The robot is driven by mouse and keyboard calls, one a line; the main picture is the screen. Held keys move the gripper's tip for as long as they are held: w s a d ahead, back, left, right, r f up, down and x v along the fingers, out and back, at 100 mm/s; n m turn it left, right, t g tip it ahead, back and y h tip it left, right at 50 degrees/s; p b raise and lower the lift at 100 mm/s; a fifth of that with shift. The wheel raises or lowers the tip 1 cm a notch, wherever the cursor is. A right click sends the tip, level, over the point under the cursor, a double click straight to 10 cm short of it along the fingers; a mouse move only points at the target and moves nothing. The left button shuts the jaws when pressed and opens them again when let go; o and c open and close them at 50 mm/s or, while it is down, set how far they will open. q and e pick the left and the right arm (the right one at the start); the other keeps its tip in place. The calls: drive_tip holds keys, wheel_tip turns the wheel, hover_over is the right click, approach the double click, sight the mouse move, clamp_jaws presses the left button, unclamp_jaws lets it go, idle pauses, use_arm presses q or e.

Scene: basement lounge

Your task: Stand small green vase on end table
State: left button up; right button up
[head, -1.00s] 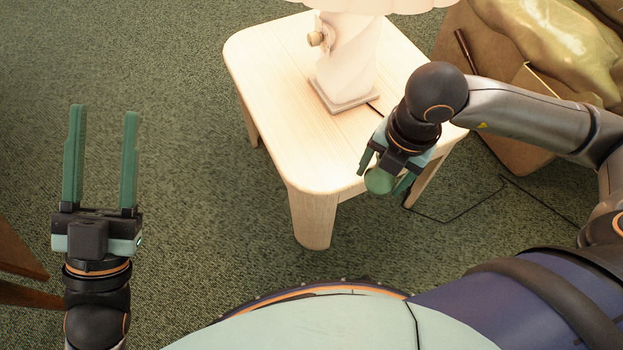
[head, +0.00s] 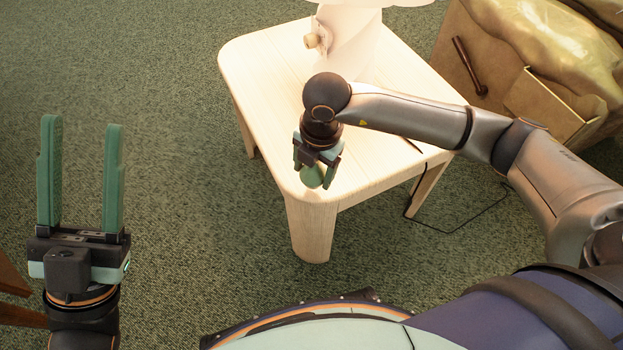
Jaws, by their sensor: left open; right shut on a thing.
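The small green vase (head: 313,178) shows as a rounded green shape between the fingers of my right gripper (head: 317,172), which is shut on it. Most of the vase is hidden by the gripper. It is over the near corner of the pale wooden end table (head: 262,92); I cannot tell whether it touches the top. My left gripper (head: 80,175) is open and empty, over the carpet to the left of the table.
A white lamp (head: 350,45) stands on the far part of the table, partly behind my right arm. A dark cord (head: 445,230) trails on the carpet. The table's left side is clear.

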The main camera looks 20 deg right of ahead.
sight(311, 180)
drive_tip(key=f, duration=0.1)
drive_tip(key=f+b, duration=0.1)
drive_tip(key=f, duration=0.1)
drive_tip(key=shift+w+a+f+b, duration=0.15)
drive_tip(key=shift+w+f+b, duration=0.05)
drive_tip(key=shift+f+b, duration=0.1)
